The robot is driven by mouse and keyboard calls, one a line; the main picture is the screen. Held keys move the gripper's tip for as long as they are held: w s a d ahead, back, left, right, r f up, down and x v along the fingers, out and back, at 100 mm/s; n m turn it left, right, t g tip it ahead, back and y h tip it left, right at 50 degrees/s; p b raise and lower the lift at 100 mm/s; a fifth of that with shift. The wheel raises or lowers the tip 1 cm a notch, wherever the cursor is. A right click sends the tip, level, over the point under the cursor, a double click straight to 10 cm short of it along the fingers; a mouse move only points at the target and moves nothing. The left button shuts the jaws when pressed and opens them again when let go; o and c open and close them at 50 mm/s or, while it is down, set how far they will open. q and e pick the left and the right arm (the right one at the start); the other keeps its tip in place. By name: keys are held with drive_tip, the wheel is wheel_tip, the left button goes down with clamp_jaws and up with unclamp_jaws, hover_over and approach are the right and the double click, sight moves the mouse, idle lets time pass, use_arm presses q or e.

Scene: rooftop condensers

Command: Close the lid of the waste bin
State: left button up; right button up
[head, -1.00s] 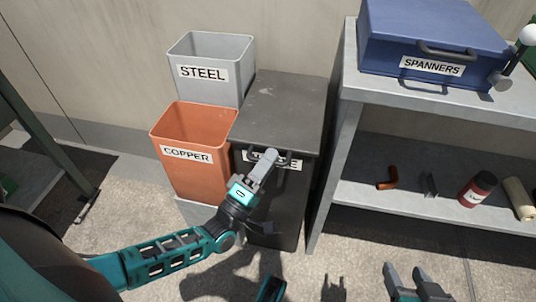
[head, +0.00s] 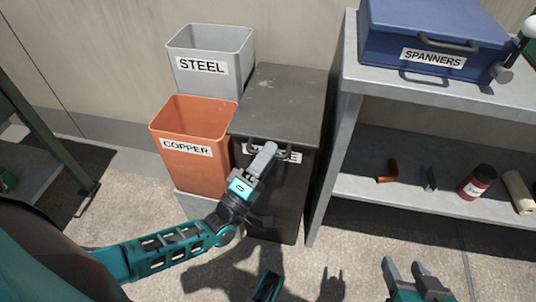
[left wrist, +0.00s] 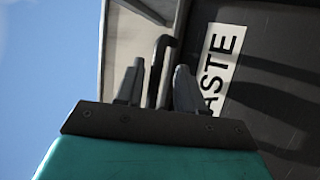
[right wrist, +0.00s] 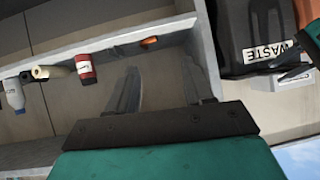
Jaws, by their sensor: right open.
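The waste bin (head: 288,205) is a dark grey box. Its flat lid (head: 285,98) lies level over the top in the head view, and I see no gap under its front edge. A dark bar handle (left wrist: 157,75) is at the lid's front, beside the WASTE label (left wrist: 220,62). My left gripper (head: 263,160) is at the bin's upper front and partly hides the label. In the left wrist view its fingers stand apart, with the handle between them; contact cannot be told. My right gripper (head: 407,268) is open and empty, low in front of the shelf.
An orange COPPER bin (head: 190,170) and a grey STEEL bin (head: 205,80) stand left of the waste bin. A grey shelf unit (head: 340,150) stands close on its right, with a blue SPANNERS box (head: 420,25) on top. Floor in front is clear.

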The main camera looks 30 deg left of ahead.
use_arm(q)
drive_tip(key=shift+s+f, duration=0.15)
drive_tip(key=shift+s, duration=0.1)
drive_tip(key=s+a+p, duration=0.2)
drive_tip(key=s, duration=1)
drive_tip(key=shift+s+a+p, duration=0.15)
drive_tip(key=shift+a+p, duration=0.2)
drive_tip(key=shift+p, duration=0.05)
use_arm(e)
drive_tip(key=shift+s+d+r, duration=0.1)
drive_tip(key=shift+d+r, duration=0.35)
drive_tip(key=shift+r, duration=0.25)
use_arm(q)
drive_tip(key=shift+f, duration=0.1)
